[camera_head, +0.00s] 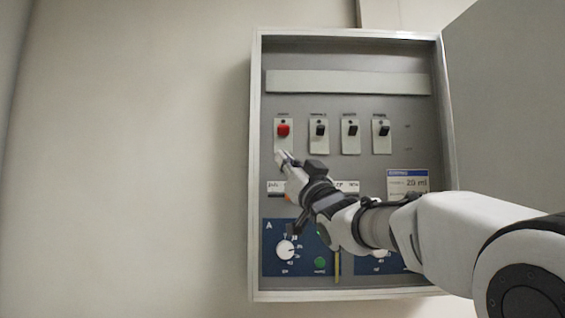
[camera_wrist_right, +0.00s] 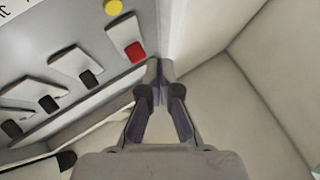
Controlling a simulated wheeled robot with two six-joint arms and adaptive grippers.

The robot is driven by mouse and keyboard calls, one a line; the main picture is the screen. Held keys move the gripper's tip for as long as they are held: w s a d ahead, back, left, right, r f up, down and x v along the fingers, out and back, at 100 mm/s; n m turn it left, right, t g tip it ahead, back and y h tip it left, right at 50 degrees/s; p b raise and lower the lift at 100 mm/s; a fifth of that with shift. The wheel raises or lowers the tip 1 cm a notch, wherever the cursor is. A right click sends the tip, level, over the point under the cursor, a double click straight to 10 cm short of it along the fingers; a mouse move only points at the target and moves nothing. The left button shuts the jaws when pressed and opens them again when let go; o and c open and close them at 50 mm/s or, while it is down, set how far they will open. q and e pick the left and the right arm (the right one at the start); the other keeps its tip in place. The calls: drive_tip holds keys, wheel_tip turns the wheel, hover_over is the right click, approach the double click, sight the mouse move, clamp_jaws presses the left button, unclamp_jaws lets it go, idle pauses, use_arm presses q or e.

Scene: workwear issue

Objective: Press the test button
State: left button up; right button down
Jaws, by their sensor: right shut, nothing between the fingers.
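An open wall panel (camera_head: 345,56) faces me. A red round button (camera_head: 283,130) on a light plate is at its upper left; it also shows in the wrist view (camera_wrist_right: 135,51). A yellow round button (camera_wrist_right: 113,7) shows at the top edge of the wrist view. A green button (camera_head: 320,262) is low on the panel. Labels are too small to read, so I cannot tell which is the test button. My right gripper (camera_head: 284,158) is shut and empty, its tips just below the red button in the head view; they show in the wrist view (camera_wrist_right: 160,70).
Several black switches, such as this one (camera_head: 320,130), are right of the red button. A dial (camera_head: 285,250) is at lower left. The panel door (camera_head: 510,100) stands open at right. My right arm hides part of the lower panel. The wall (camera_head: 130,150) at left is bare.

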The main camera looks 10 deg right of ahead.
drive_tip(key=w+p, duration=0.2)
drive_tip(key=w+d+p, duration=0.1)
drive_tip(key=w+p, duration=0.2)
drive_tip(key=w, duration=0.1)
drive_tip(key=shift+w+d+r+p, duration=0.2)
drive_tip(key=shift+d+p, duration=0.05)
drive_tip(key=shift+p, duration=0.15)
drive_tip(key=shift+f, duration=0.15)
drive_tip(key=shift+w, duration=0.1)
idle(0.7)
drive_tip(key=shift+w+d+p, duration=0.1)
drive_tip(key=shift+w+p, duration=0.3)
drive_tip(key=shift+p, duration=0.1)
